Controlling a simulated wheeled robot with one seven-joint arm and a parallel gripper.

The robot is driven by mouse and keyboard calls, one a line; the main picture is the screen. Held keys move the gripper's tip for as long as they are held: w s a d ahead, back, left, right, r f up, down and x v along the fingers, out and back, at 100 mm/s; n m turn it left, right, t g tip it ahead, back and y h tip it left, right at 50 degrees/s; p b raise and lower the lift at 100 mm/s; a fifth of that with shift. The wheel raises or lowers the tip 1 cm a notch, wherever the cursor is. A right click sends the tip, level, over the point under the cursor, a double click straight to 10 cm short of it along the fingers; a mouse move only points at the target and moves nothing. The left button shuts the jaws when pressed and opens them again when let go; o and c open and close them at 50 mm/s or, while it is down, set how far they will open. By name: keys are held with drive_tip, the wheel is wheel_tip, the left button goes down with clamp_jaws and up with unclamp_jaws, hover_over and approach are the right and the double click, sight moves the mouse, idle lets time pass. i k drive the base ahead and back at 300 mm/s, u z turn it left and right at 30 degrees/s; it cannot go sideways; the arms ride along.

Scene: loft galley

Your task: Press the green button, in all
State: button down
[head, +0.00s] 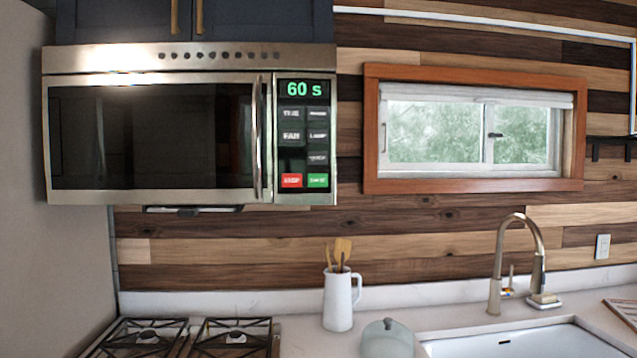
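The green button (318,181) is at the lower right of the microwave's control panel, in the head view. A red button (291,181) sits directly to its left. The display (304,90) at the top of the panel reads "60 s" in green. The microwave (150,135) hangs under dark cabinets at the upper left, with its door shut and a vertical handle (257,138) left of the panel. Grey buttons with white labels fill the panel between the display and the coloured buttons. My gripper is not in view.
Below the microwave is a stove with black grates (235,338). A white pitcher with wooden utensils (339,300) and a grey-green lidded object (386,340) stand on the counter. A tall faucet (498,265) rises behind the sink at right. The space before the panel looks clear.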

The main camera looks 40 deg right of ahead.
sight(313, 180)
drive_tip(key=u, duration=1.75)
drive_tip(key=k, duration=1)
drive_tip(key=z, duration=1.15)
drive_tip(key=i, duration=0.5)
